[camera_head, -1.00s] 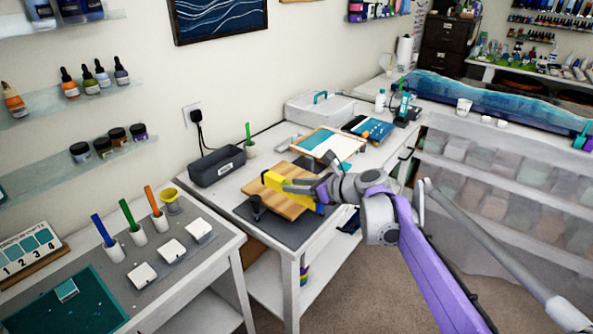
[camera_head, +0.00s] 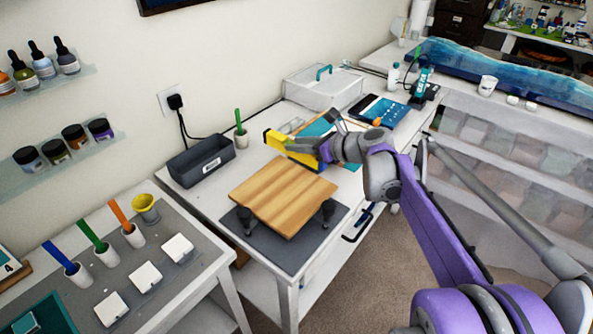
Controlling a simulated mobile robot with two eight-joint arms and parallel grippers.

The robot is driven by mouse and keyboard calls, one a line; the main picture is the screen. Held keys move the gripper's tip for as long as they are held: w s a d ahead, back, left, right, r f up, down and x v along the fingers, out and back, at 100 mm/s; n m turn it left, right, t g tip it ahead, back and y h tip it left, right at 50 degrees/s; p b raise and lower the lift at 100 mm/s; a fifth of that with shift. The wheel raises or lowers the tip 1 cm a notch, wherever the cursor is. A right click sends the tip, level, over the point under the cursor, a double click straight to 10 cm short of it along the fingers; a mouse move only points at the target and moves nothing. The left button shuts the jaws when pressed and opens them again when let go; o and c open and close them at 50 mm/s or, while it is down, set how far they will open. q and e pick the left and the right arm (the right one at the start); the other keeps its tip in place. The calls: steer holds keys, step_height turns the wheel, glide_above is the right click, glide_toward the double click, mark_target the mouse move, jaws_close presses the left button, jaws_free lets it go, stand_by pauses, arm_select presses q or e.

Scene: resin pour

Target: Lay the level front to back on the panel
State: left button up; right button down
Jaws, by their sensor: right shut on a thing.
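The level (camera_head: 283,148) is a yellow bar held in my right gripper (camera_head: 312,150). It shows at the far right of the panel, tilted in the picture. The gripper is shut on it, and its fingers hide part of the bar. A small blue piece shows by the fingers. The panel (camera_head: 282,194) is a striped wooden board with a bare top, raised on dark stands over a grey mat (camera_head: 280,248). I cannot tell how high the level is above the table. My left gripper is not in view.
A dark grey bin (camera_head: 201,164) and a cup with a green stick (camera_head: 240,136) stand left of the level. Behind are a clear case (camera_head: 322,88) and a blue board (camera_head: 380,110). The left bench (camera_head: 150,285) holds coloured tools and white blocks.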

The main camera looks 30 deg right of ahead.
mark_target(299, 159)
steer(key=f, duration=0.4)
steer(key=shift+s+a+f, duration=0.1)
steer(key=shift+s+f, duration=0.1)
steer(key=shift+f, duration=0.1)
steer(key=shift+f+b, duration=0.35)
steer(key=shift+f, duration=1.8)
steer(key=c, duration=0.6)
jaws_free()
steer(key=v, duration=1.2)
